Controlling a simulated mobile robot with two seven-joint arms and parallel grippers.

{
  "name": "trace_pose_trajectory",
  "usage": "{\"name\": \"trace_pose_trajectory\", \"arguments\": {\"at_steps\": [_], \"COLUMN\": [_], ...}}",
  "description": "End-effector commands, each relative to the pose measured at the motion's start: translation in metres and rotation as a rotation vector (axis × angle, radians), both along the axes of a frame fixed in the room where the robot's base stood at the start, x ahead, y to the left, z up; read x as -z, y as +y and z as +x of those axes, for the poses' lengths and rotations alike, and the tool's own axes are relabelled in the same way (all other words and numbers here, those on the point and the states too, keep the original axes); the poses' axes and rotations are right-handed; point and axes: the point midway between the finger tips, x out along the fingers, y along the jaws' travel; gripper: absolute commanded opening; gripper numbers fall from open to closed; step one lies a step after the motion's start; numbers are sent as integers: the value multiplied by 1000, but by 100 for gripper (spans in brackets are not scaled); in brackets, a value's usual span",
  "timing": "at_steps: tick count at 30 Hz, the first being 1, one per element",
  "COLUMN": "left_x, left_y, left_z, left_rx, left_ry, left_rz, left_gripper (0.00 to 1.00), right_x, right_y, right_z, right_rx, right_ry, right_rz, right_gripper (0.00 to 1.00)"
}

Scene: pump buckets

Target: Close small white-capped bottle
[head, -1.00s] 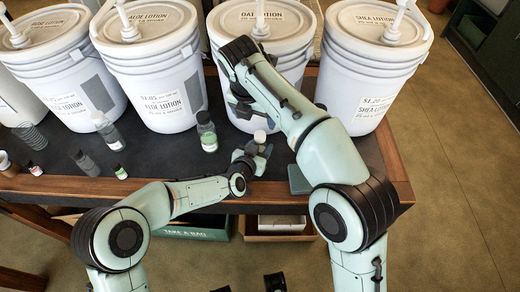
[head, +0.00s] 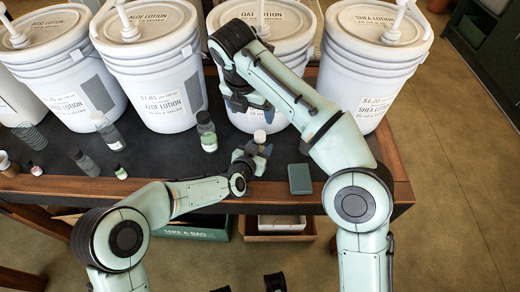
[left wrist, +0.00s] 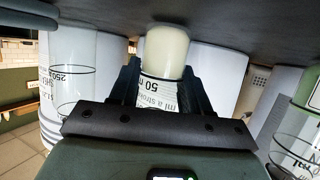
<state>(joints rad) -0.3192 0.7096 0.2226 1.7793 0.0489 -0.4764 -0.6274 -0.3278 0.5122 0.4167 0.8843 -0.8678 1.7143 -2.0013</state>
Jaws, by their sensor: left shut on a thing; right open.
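The small white-capped bottle is held upright in my left gripper (head: 256,155) above the table's front part. Its pale cap (head: 260,136) sticks up above the fingers in the head view. In the left wrist view the cap (left wrist: 165,50) sits above the bottle's printed label (left wrist: 158,92), between the two dark fingers. I cannot tell whether the cap is tight. The fingers hide the bottle's lower part. My right gripper (head: 250,106) is open, behind and a little above the cap, in front of the oat lotion bucket (head: 278,65).
A green-labelled bottle (head: 207,134) stands to the left on the dark table (head: 170,158). Grey bottles (head: 107,130) stand farther left. Large white buckets (head: 152,75) line the back. A dark green block (head: 300,179) lies near the front edge, right of my left gripper.

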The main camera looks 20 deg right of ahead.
Motion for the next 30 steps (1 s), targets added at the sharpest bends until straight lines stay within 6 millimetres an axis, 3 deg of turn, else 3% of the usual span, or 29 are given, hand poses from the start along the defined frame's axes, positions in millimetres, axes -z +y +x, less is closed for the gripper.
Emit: {"name": "trace_pose_trajectory", "arguments": {"at_steps": [16, 17, 19, 20, 30], "left_x": [0, 0, 0, 0, -2], "left_y": [0, 0, 0, 0, 2], "left_z": [0, 0, 0, 0, -2], "left_rx": [0, 0, 0, 0, 0], "left_ry": [-1, -1, -1, -1, 0], "left_rz": [-1, -1, -1, -1, 0], "left_gripper": [0, 50, 73, 77, 77], "right_x": [-5, -5, -5, -5, -5], "right_y": [-3, -3, -3, -3, -3], "right_z": [0, 0, 0, 0, 0], "right_rx": [9, 9, 9, 9, 8], "right_ry": [-11, -11, -11, -11, -10], "right_rz": [7, 7, 7, 7, 7], "right_gripper": [87, 87, 87, 87, 87]}}
